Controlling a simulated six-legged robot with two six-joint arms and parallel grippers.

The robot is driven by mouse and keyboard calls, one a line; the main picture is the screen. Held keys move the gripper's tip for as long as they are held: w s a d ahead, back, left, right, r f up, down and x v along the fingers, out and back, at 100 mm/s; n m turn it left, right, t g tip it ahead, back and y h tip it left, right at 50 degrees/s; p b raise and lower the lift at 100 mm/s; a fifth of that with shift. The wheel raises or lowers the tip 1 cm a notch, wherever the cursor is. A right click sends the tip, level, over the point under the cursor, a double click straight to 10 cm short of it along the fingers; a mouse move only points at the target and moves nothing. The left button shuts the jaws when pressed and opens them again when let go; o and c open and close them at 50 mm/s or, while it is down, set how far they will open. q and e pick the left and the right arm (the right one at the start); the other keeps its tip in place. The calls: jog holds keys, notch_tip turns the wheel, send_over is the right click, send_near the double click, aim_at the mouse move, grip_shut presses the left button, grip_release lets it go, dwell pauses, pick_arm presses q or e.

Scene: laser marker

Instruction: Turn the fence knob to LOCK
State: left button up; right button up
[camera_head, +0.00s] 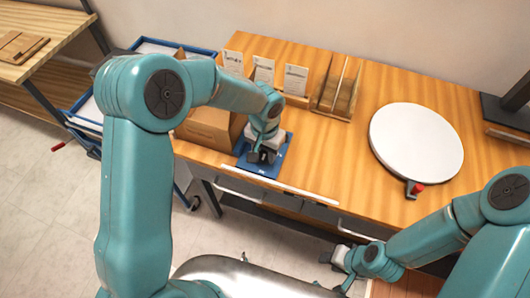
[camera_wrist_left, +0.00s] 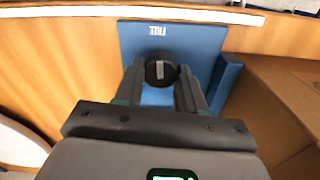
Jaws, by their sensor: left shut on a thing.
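The fence knob (camera_wrist_left: 161,70) is a round black knob with a pale grey bar on its face. It stands on a blue plate (camera_wrist_left: 208,42) with white lettering, too small to read surely. My left gripper (camera_wrist_left: 160,88) is shut on the knob, with one finger on each side of it. In the head view the left gripper (camera_head: 262,156) points down over the blue plate (camera_head: 271,170) and hides the knob. My right gripper (camera_head: 338,262) is low at the front, away from the plate; its fingers are too small to judge.
A brown cardboard box (camera_head: 207,128) stands close left of the plate. A white round disc (camera_head: 416,141) with a red-tipped lever lies to the right. Card holders (camera_head: 294,82) and a wooden rack (camera_head: 338,88) stand at the back. The table between plate and disc is clear.

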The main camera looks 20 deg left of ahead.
pick_arm(q)
jog(key=n+b, duration=0.1)
jog(key=b, duration=0.1)
jog(key=n+b, duration=0.4)
jog(key=shift+s+f, duration=0.1)
jog(key=shift+f, duration=0.15)
jog(key=n+b, duration=0.3)
jog(key=n, duration=0.1)
jog(key=shift+n, duration=0.3)
jog(key=n+b, duration=0.1)
jog(key=n, duration=0.1)
jog(key=shift+r+n+b, duration=0.1)
jog(key=shift+n+b, duration=0.3)
jog(key=n+b, duration=0.1)
jog(key=n, duration=0.2)
jog(key=shift+n+b, duration=0.3)
jog(key=n+b, duration=0.1)
jog(key=n, duration=0.2)
jog(key=shift+r, duration=0.1)
jog(key=shift+r+n+b, duration=0.1)
jog(key=shift+n+b, duration=0.45)
jog(key=shift+n, duration=1.45)
jog(key=shift+r, duration=0.1)
jog(key=o, duration=1.1)
jog(key=shift+c, duration=0.2)
